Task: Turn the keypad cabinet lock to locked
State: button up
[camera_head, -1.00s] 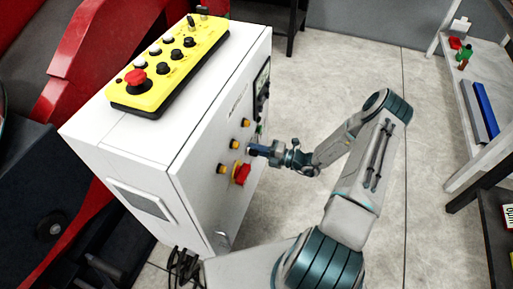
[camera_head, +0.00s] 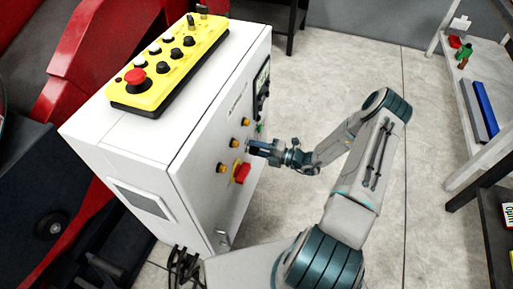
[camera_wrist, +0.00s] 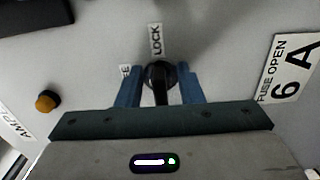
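The white cabinet (camera_head: 205,185) stands left of centre in the head view. In the wrist view a round black lock knob (camera_wrist: 160,72) sits on its grey-white face, with its narrow grip pointing down in the picture. A LOCK label (camera_wrist: 155,40) is just above the knob. My gripper (camera_head: 251,147) is at the cabinet face. Its two blue fingers stand on either side of the knob, with gaps beside the narrow grip. The knob is hidden behind my gripper in the head view.
A red rotary handle (camera_head: 242,173) on a yellow plate is close below my gripper. Several amber buttons (camera_head: 234,143) are nearby. A yellow control box (camera_head: 170,65) lies on the cabinet top. Open floor (camera_head: 340,75) lies to the right, before a shelf (camera_head: 463,110).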

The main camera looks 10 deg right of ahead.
jog(key=v, duration=1.3)
jog(key=shift+s+d+b, duration=0.25)
jog(key=shift+d+b, duration=0.05)
jog(key=shift+d, duration=0.05)
jog(key=s+a+r+n+g+h+p, duration=0.25)
jog(key=a+r+n+g, duration=0.3)
jog(key=r+n, duration=0.55)
jog(key=s+a+r+n+g+h+p, duration=0.2)
jog(key=s+a+r+n+g+h, duration=0.3)
jog(key=r+n, duration=0.55)
jog(key=s+r+n+t+h+p, duration=0.1)
jog(key=s+r+n+h, duration=0.1)
jog(key=r+n, duration=0.4)
jog(key=s+a+r+n+t+h+p, duration=0.1)
jog(key=s+r+n+h, duration=0.2)
jog(key=r+n, duration=0.3)
jog(key=s+r+n+t+h+p, duration=0.1)
jog(key=s+r+n, duration=0.3)
jog(key=n, duration=0.5)
notch_tip(320, 180, up, 3)
jog(key=shift+s+a+f+h+p, duration=0.25)
jog(key=shift+h+p, duration=0.15)
jog(key=shift+h, duration=0.35)
jog(key=shift+d, duration=0.15)
